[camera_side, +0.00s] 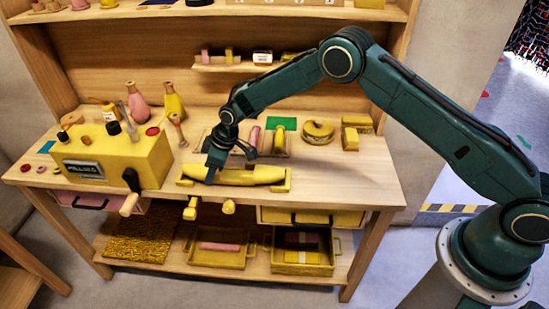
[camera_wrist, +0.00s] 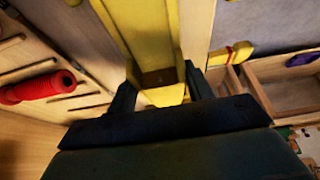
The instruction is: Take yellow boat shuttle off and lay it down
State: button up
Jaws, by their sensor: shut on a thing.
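The yellow boat shuttle (camera_side: 248,174) is a long piece with a pointed right end, lying lengthwise near the front edge of the bench in the side view. Yellow end pieces (camera_side: 281,187) of a low holder show around it. My gripper (camera_side: 213,173) points down at the shuttle's left part and is shut on it. In the wrist view, yellow (camera_wrist: 165,96) shows between the two dark fingers of my gripper (camera_wrist: 162,92). Whether the shuttle touches the holder is not clear, and my gripper hides part of it.
A yellow machine (camera_side: 118,155) with a crank stands left of the shuttle. Small racks with spools, a green card (camera_side: 282,123) and a yellow roll (camera_side: 318,131) stand behind. An open drawer (camera_side: 312,216) juts out below the bench top (camera_side: 345,182). Bare wood lies right of the shuttle.

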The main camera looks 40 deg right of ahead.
jog(key=shift+r, duration=1.35)
dwell(0.3)
jog(key=shift+r, duration=0.75)
jog(key=shift+d+r, duration=0.3)
jog(key=shift+d, duration=0.25)
jog(key=s+d+r, duration=0.3)
jog(key=d+r, duration=0.2)
jog(key=d, duration=0.3)
jog(key=s+d+r, duration=0.4)
jog(key=d, duration=0.4)
jog(key=s+d+r, duration=0.5)
jog(key=s+d, duration=0.4)
jog(key=s, duration=0.2)
jog(key=shift+s+r, duration=0.2)
jog(key=shift+r, duration=0.2)
notch_tip(320, 180, down, 16)
jog(key=shift+f, duration=0.1)
